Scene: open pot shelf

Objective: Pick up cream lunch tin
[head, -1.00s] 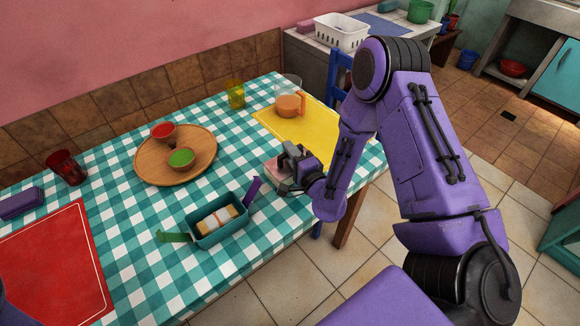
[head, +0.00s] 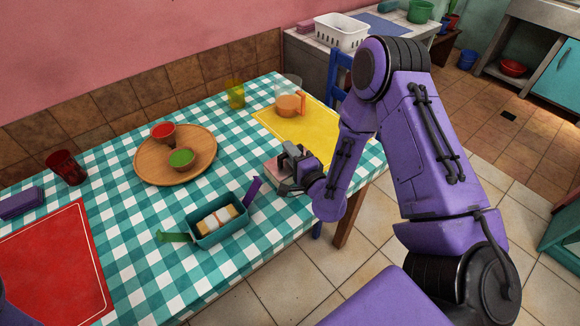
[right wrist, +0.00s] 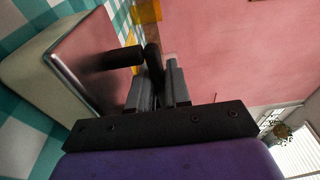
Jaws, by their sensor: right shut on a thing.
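The cream lunch tin (right wrist: 38,85) fills the left of the right wrist view, with its cream side and shiny, pink-reflecting top showing. In the head view the tin (head: 275,170) stands at the table's near right edge, partly hidden by my right gripper (head: 293,160). My right gripper, whose dark fingers also show in the right wrist view (right wrist: 140,60), is at the top of the tin and shut on it. The exact contact is hard to make out. The tin appears to rest on the cloth. My left gripper is out of view.
A teal box (head: 220,232) with food and flaps stands left of the tin. A yellow mat (head: 300,135) with an orange-filled jug (head: 288,105) lies behind. A round wooden tray (head: 150,172) holds two bowls. A red mat (head: 50,265) lies at left.

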